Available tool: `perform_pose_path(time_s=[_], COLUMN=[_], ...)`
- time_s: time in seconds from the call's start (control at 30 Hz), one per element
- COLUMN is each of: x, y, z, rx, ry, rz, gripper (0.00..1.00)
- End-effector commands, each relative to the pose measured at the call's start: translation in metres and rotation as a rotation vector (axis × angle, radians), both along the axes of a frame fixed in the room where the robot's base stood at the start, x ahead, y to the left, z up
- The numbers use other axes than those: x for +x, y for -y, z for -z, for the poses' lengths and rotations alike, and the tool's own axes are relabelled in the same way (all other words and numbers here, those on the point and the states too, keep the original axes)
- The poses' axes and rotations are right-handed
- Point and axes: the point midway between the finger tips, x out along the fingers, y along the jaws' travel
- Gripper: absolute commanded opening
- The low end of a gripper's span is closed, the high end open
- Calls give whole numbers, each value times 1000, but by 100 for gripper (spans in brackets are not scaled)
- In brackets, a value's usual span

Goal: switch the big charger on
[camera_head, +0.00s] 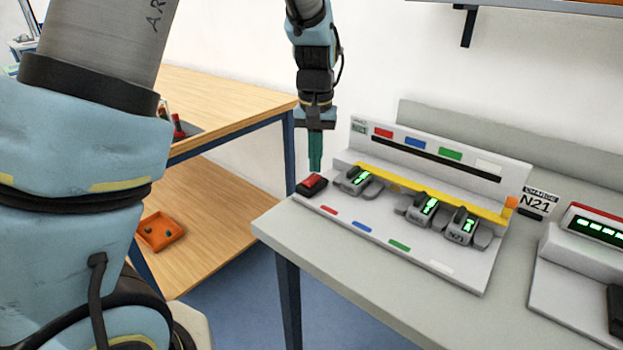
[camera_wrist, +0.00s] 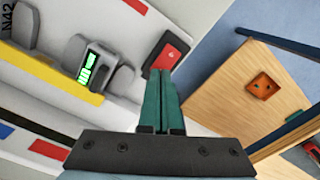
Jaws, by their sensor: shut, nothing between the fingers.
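The big charger (camera_head: 400,215) is a long pale unit on the grey table, with coloured marks and a yellow strip. It also shows in the wrist view (camera_wrist: 110,25). At its left end sits a red switch in a black housing (camera_head: 312,184), seen also in the wrist view (camera_wrist: 174,55). I cannot tell which way the switch is set. Several grey devices with green-lit screens (camera_head: 429,207) sit in its bays. My gripper (camera_head: 315,169) points down with its teal fingers together and empty. Its tips are just above the switch, and the wrist view (camera_wrist: 160,74) shows them beside it; contact cannot be told.
A smaller charger (camera_head: 585,250) with a lit green display stands at the right. The table's front edge is bare.

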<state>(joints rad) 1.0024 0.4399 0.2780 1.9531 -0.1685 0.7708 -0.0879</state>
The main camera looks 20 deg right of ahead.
Motion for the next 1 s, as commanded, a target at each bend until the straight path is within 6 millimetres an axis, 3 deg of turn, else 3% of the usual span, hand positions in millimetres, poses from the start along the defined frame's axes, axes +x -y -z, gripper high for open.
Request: perform_pose_path(time_s=[1.0], x=[0], y=[0], z=[14], rx=[1], ry=[-1], rz=[0], gripper=[0])
